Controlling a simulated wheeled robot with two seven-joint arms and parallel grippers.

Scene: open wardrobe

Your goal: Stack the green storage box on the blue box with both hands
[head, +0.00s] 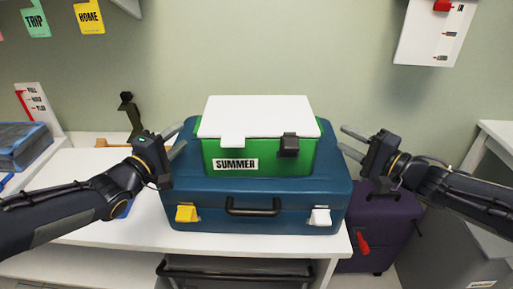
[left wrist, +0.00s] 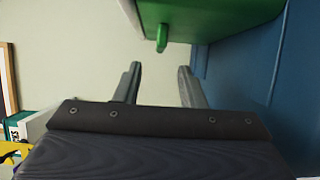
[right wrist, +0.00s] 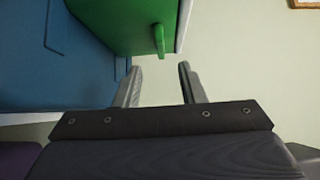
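The green storage box (head: 300,160) with a white lid and a "SUMMER" label sits on top of the blue box (head: 190,190), a suitcase-like case on the white surface. It rests flat and upright, roughly centred. My left gripper (head: 180,138) is open and empty just left of the green box. In the left wrist view the green box (left wrist: 215,20) has a small green handle beyond the open fingers, apart from them. My right gripper (head: 347,143) is open and empty to its right. In the right wrist view a green handle (right wrist: 158,40) also stands clear of the fingers.
A purple suitcase (head: 380,225) with a red tag stands low at the right. A blue-lidded container (head: 25,145) is at the far left. A white cabinet (head: 490,150) stands at the right edge. White shelf room (head: 80,170) shows left of the blue box.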

